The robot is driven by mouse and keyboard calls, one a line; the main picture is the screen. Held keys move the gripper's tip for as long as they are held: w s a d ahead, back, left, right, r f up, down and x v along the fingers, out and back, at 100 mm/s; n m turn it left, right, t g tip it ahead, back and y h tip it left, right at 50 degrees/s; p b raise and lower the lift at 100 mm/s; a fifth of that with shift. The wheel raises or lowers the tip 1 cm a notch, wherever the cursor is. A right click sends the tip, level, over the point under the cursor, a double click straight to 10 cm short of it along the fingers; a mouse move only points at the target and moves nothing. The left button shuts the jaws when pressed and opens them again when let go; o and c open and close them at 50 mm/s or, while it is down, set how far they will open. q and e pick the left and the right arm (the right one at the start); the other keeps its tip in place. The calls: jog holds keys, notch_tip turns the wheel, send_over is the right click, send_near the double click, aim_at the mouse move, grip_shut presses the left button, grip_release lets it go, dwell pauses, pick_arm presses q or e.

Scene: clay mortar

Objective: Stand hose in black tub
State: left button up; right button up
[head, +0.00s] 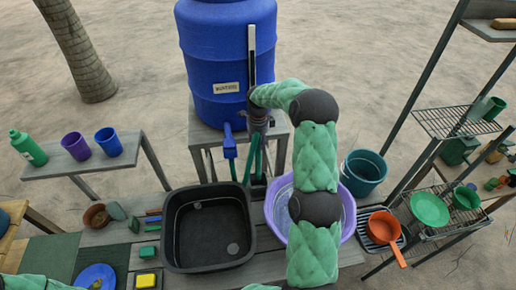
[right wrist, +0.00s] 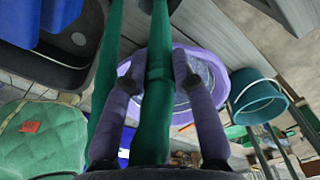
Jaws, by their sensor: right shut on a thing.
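The black tub (head: 207,230) stands on the bench, left of the purple basin, with a little round drain-like spot on its floor. It also shows at the upper left of the right wrist view (right wrist: 75,75). The green hose (head: 250,165) hangs in front of the barrel stand, behind the tub. In the right wrist view the hose (right wrist: 153,110) runs between the two purple-grey fingers of my right gripper (right wrist: 158,72), which is shut on it. In the head view my right gripper (head: 257,150) is partly hidden at the hose. My left gripper is out of view.
A blue barrel (head: 228,60) with a blue tap (head: 230,145) stands behind the tub. The purple basin (head: 347,210) is right of the tub, partly behind my right arm. A teal bucket (head: 363,172) and an orange pan (head: 384,229) are further right. A yellow-topped sponge (head: 146,280) lies left.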

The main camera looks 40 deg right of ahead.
jog(key=shift+r+p, duration=1.85)
jog(key=shift+r, duration=2.4)
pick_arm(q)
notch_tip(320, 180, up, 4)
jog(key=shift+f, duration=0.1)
pick_arm(e)
jog(key=shift+f, duration=0.1)
